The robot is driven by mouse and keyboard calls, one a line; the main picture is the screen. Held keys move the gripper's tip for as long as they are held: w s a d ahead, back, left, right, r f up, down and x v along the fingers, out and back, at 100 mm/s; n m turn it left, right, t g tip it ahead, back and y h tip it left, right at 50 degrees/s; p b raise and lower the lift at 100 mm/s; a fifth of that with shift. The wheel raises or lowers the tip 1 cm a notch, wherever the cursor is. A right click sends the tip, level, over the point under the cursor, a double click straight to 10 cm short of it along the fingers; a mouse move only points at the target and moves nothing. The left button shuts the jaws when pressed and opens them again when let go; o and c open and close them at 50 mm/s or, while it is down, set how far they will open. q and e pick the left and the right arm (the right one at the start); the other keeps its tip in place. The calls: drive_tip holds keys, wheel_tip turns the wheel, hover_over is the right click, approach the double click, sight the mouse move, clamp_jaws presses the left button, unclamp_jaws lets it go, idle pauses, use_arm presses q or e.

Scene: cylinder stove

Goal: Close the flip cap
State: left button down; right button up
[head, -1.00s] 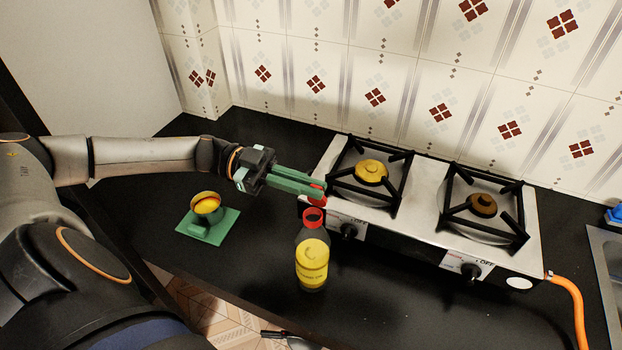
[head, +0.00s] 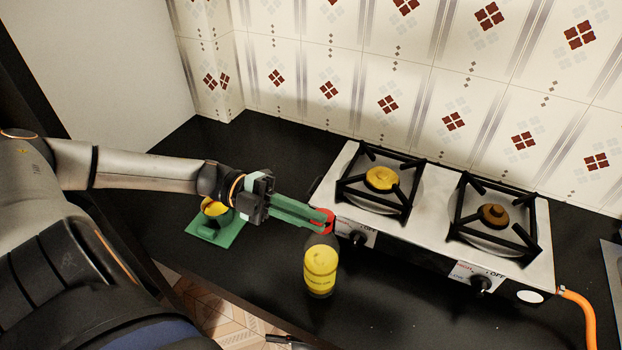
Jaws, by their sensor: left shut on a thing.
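The bottle (head: 321,268) stands upright on the dark counter in front of the stove, with a yellow label and a red cap (head: 327,217) at its top. My left gripper (head: 324,220) reaches in from the left with its green fingers at the bottle's top. It is shut on the red cap, and the fingers partly hide it. I cannot tell whether the lid is fully down.
A two-burner stove (head: 428,258) stands right of the bottle, close to it. An orange hose (head: 580,306) leaves its right end. The counter in front is mostly clear.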

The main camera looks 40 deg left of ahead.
use_arm(q)
drive_tip(key=m, duration=0.1)
drive_tip(key=f+m, duration=0.1)
drive_tip(key=m, duration=0.1)
drive_tip(key=f+m, duration=0.1)
drive_tip(key=m, duration=0.1)
drive_tip(key=shift+s+f, duration=0.1)
drive_tip(key=shift+s, duration=0.25)
idle(0.4)
drive_tip(key=c, duration=1)
unclamp_jaws()
drive_tip(key=v, duration=1.2)
drive_tip(key=shift+s+a+b, duration=0.1)
drive_tip(key=shift+a+b, duration=0.1)
drive_tip(key=shift+b, duration=0.2)
